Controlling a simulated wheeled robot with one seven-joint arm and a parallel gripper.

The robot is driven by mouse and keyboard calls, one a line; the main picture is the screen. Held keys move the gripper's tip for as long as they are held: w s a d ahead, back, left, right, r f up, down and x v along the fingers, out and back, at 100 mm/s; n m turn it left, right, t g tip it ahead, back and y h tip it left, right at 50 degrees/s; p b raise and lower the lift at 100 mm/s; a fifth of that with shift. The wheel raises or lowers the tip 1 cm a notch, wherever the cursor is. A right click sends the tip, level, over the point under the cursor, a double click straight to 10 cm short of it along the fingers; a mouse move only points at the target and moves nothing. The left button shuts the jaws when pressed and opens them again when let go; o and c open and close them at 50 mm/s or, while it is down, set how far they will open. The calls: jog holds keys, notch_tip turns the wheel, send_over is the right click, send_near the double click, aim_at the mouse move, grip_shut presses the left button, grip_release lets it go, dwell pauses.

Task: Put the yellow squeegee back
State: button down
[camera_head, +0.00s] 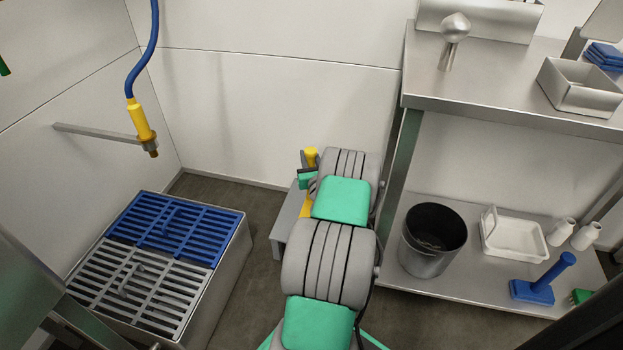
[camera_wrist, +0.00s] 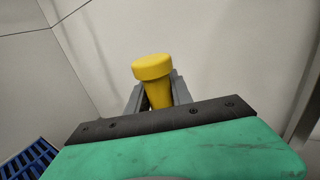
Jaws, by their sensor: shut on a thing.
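The yellow squeegee (camera_wrist: 155,84) stands between the grey fingers of my gripper (camera_wrist: 158,92) in the wrist view, its round handle end pointing up. My gripper is shut on this handle. In the head view, the handle end (camera_head: 311,156) shows just above my gripper (camera_head: 307,165), and another yellow patch shows lower down beside my arm. My arm hides most of the squeegee. A grey slab-like shape (camera_head: 288,226) lies just left of my arm; I cannot tell whether it belongs to the squeegee.
A tank with blue and grey grates (camera_head: 188,232) stands at the left. A blue hose with a yellow nozzle (camera_head: 142,120) hangs above it near a wall bar (camera_head: 88,131). A steel table (camera_head: 500,75) is at the right; its lower shelf holds a black bucket (camera_head: 421,256) and a white tray (camera_head: 511,238).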

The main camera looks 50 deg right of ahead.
jog(key=d+f+b, duration=0.1)
jog(key=f, duration=0.2)
jog(key=w+d+f+b, duration=0.1)
jog(key=f, duration=0.2)
jog(key=w+d+f+b, duration=0.1)
jog(key=d+f+b, duration=0.1)
jog(key=f, duration=0.1)
jog(key=shift+w, duration=0.15)
jog(key=shift+r, duration=0.2)
jog(key=shift+f, duration=0.15)
jog(key=c, duration=1.1)
grip_release()
jog(key=shift+a+f, duration=0.1)
jog(key=shift+c, duration=0.2)
